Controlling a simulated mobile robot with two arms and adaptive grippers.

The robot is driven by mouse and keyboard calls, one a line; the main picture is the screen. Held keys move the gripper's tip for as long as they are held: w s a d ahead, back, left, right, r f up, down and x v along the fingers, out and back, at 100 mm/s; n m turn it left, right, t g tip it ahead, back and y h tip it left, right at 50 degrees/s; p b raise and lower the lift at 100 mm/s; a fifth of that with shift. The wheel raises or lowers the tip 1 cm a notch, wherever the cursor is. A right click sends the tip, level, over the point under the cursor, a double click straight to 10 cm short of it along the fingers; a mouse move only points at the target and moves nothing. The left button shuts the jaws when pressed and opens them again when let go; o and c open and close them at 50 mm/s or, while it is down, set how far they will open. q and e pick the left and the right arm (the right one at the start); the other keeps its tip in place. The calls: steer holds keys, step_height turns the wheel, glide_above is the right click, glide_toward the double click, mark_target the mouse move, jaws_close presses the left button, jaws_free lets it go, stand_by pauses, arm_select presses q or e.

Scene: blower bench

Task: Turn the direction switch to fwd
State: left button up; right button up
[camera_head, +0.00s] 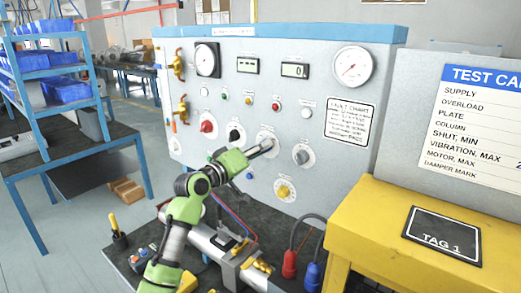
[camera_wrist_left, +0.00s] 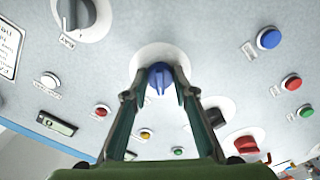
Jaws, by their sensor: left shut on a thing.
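My left gripper (camera_head: 268,146) reaches the front of the grey control panel (camera_head: 275,60), at a round white dial plate in the row of knobs. In the left wrist view a blue knob (camera_wrist_left: 160,77) with a pointed grip sits on that plate, between the fingertips of my left gripper (camera_wrist_left: 158,92), which are shut on it. The head view hides this knob behind the gripper. Its label is not readable, so I cannot tell its marked position. My right gripper is in neither view.
Beside it are a black knob (camera_head: 235,135), a red knob (camera_head: 208,127), a grey knob (camera_head: 302,155) and a yellow knob (camera_head: 284,191). Below stand red (camera_head: 289,264) and blue (camera_head: 312,277) plugs with cables. A yellow stand (camera_head: 385,215) is at the right.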

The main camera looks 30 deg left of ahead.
arm_select(q)
steer(key=o, duration=1.1)
steer(key=shift+s, duration=0.1)
steer(key=s, duration=0.8)
steer(key=s+a, duration=0.1)
steer(key=s, duration=0.2)
steer(key=shift+s, duration=0.4)
steer(key=shift+f, duration=0.1)
